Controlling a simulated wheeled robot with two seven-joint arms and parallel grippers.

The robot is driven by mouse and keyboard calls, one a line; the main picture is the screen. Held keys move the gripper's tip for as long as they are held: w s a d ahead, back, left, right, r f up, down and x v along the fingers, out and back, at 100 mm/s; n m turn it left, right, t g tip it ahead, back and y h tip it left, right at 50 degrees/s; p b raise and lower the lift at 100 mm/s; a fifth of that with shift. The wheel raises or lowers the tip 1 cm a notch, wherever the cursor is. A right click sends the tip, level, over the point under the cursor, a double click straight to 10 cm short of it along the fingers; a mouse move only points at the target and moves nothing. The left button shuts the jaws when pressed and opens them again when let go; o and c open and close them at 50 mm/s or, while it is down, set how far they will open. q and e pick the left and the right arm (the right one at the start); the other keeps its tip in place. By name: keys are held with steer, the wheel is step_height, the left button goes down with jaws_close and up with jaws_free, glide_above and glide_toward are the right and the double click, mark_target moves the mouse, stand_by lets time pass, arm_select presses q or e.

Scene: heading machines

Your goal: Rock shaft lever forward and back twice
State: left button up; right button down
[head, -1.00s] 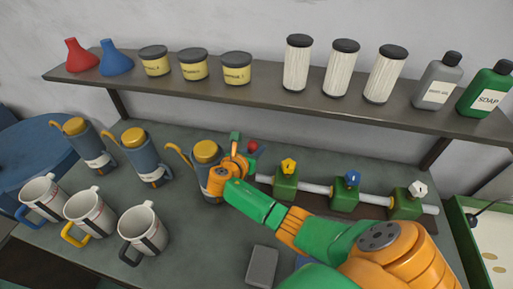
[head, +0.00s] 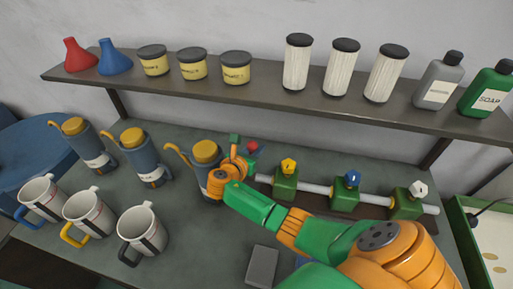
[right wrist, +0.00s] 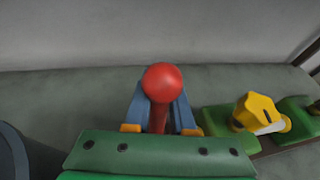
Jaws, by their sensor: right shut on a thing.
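The shaft lever has a red ball knob (head: 252,146) on a red stem. It stands at the left end of a grey shaft (head: 316,188) on the table. In the right wrist view the knob (right wrist: 162,82) rises above my fingers, with the stem between them. My right gripper (head: 245,154) reaches in from the lower right and is shut on the lever below the knob. The lever's base is hidden behind the gripper. My left gripper is not in view.
Green blocks with yellow (head: 288,166), blue (head: 352,178) and white (head: 418,188) knobs sit along the shaft. A blue pitcher with a yellow lid (head: 206,150) stands close left of my gripper. Mugs (head: 143,232) stand at front left. A shelf (head: 200,88) with containers runs above.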

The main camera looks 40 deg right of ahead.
steer(key=shift+w+r, duration=0.1)
steer(key=shift+r, duration=0.25)
steer(key=shift+s+a+t+h+b, duration=0.5)
steer(key=shift+a+t+h, duration=0.2)
steer(key=shift+h, duration=0.3)
steer(key=shift+s+a+m+t+h+b, duration=0.3)
steer(key=shift+s+a+t+h+b, duration=0.3)
steer(key=shift+h+b, duration=0.45)
steer(key=shift+s+a+m+t+h+b, duration=0.35)
steer(key=shift+s+a+h+b, duration=0.35)
steer(key=shift+a+h+b, duration=0.35)
steer(key=shift+d, duration=0.1)
steer(key=c, duration=0.8)
jaws_free()
steer(key=shift+s+r, duration=0.1)
steer(key=shift+o, duration=0.2)
steer(key=shift+r, duration=0.1)
